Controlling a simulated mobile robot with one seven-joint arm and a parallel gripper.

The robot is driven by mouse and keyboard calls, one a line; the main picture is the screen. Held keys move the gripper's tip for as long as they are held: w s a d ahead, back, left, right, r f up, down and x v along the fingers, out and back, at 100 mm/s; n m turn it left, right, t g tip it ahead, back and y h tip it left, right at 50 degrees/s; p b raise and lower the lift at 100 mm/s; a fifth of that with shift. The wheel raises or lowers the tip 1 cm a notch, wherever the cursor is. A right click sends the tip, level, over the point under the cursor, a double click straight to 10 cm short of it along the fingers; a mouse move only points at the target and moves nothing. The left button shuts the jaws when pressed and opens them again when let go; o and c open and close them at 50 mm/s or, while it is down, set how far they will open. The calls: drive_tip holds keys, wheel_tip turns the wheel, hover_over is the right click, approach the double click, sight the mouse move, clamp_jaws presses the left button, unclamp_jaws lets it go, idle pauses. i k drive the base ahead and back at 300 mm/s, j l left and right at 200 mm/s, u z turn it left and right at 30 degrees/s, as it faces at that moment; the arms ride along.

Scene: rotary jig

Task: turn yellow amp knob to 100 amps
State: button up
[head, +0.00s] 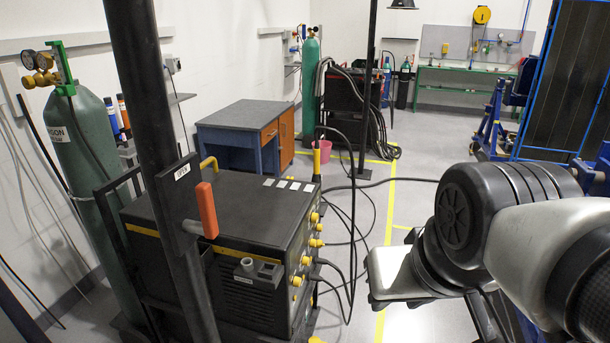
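A black welding machine (225,205) stands at the lower middle with a yellow stripe. Several yellow knobs (316,243) sit along its right-hand front face, which I see at a steep angle. I cannot tell which one is the amp knob, and no dial marks or amp numbers are readable. My arm (480,215) is at the right, to the right of the machine and apart from the knobs. Its gripper fingers do not show.
Dark cables (345,265) hang from the machine's front to the floor. A post with an orange handle (207,210) stands before the machine. A green gas cylinder (85,150) is at the left.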

sight(315, 217)
drive_tip(key=i+l, duration=0.8)
drive_tip(key=i+l+u, duration=0.15)
drive_tip(key=i+l, duration=0.65)
drive_tip(key=l, duration=0.1)
